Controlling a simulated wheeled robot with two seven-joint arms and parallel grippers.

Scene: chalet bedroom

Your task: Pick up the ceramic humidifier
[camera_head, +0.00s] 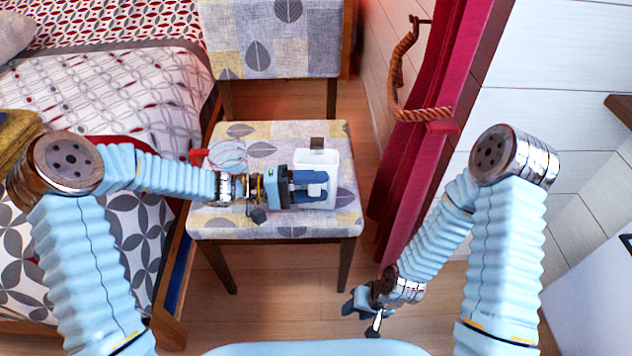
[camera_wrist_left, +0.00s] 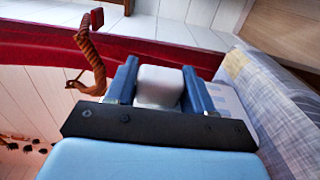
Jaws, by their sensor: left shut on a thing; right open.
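A white, rounded thing that looks like the ceramic humidifier (camera_wrist_left: 158,86) sits between the two blue fingers of my left gripper in the left wrist view. My left gripper (camera_head: 310,187) is shut on it over the chair seat. In the head view the fingers cover much of the white shape, and I cannot tell whether it touches the seat. My right gripper (camera_head: 365,310) is open and empty, low in front of the chair, apart from everything.
The patterned chair (camera_head: 215,222) stands beside the bed (camera_head: 110,95). A round, see-through or wire item (camera_head: 228,154) with red parts lies on the seat behind my left wrist. A small brown block (camera_head: 317,143) shows at the white shape's far end. A red curtain (camera_head: 425,120) hangs at the right.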

